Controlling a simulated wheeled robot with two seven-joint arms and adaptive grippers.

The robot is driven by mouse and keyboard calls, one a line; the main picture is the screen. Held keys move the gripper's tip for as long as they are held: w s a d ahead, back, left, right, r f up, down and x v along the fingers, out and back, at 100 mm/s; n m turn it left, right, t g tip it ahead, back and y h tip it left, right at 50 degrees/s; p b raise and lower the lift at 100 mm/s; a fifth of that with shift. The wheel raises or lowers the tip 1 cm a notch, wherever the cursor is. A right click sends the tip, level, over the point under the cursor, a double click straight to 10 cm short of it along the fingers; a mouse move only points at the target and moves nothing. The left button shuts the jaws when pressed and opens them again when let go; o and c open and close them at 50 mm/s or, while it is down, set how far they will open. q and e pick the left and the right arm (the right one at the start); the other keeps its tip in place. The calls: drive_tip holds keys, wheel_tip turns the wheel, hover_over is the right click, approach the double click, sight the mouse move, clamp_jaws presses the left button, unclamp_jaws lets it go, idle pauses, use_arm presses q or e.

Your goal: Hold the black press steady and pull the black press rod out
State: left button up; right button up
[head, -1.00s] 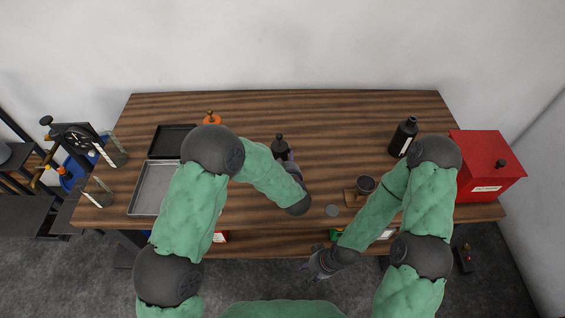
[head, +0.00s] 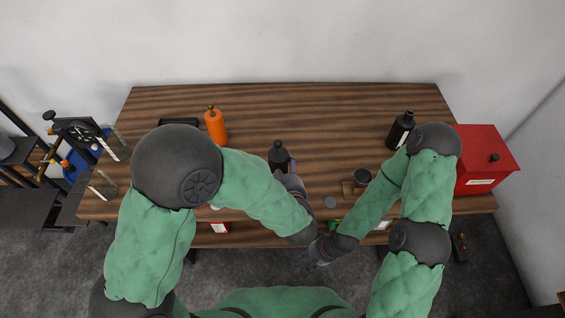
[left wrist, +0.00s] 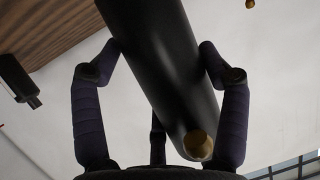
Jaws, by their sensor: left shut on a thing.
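The black press (head: 279,158) is a dark cylinder with a narrower top, near the middle of the table in the head view. My left gripper (head: 290,180) is shut on it from the front side. In the left wrist view the press's black body (left wrist: 160,60) runs between the fingers, with a round brass-coloured spot near its lower end. I cannot tell whether the press touches the table. My right gripper (head: 319,250) is low at the table's front edge, apart from the press; its fingers are too small and dark to read. No separate rod can be made out.
An orange press (head: 216,126) stands to the left. A black bottle (head: 401,130) and a red box (head: 482,160) stand at the right. The back middle of the table (head: 310,110) is clear.

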idle(0.4)
use_arm(q)
drive_tip(key=shift+w+f+b, duration=0.4)
drive_tip(key=shift+w, duration=0.05)
drive_tip(key=shift+w+d+f+b, duration=0.1)
drive_tip(key=shift+w+f+b, duration=1.2)
drive_tip(key=shift+w+f, duration=0.7)
drive_tip(key=shift+w+f+b, duration=1.25)
drive_tip(key=shift+w+f, duration=0.3)
drive_tip(key=shift+w, duration=0.8)
drive_tip(key=shift+w+d+f+b, duration=0.1)
drive_tip(key=shift+w+f+b, duration=1.2)
drive_tip(key=shift+w+f, duration=0.7)
drive_tip(key=shift+w+r, duration=0.15)
drive_tip(key=shift+r, duration=0.05)
drive_tip(key=shift+f+b, duration=0.3)
drive_tip(key=shift+f, duration=0.3)
